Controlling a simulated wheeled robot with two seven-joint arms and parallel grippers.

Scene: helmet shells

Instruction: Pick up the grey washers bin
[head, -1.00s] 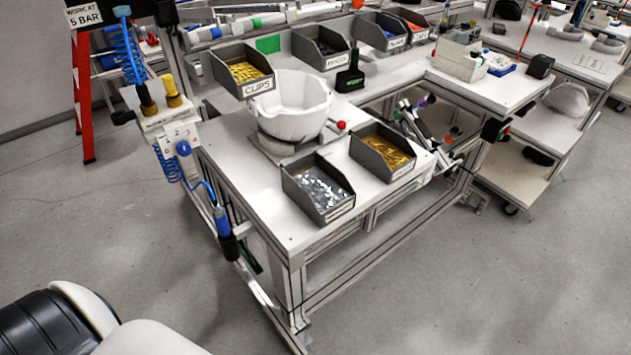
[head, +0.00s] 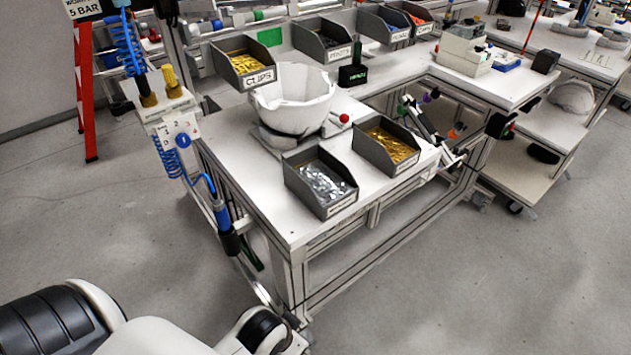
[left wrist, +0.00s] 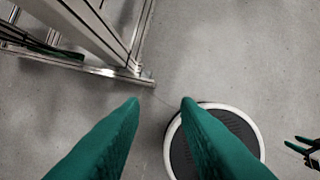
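A grey open bin (head: 327,207) filled with silvery metal pieces stands at the table's front edge in the head view; its small front label is too small to read. My left arm comes in at the bottom left of the head view, well short of the bin, and its gripper is out of that picture. In the left wrist view my left gripper (left wrist: 160,102) shows two green fingers apart with nothing between them, above the floor. My right gripper (left wrist: 298,146) shows small at that view's right edge, its green fingers apart and empty.
A similar bin of brass-coloured pieces (head: 361,157) stands right of it. The clips bin (head: 232,73) is farther back. An air hose tool (head: 222,220) hangs at the table's left side.

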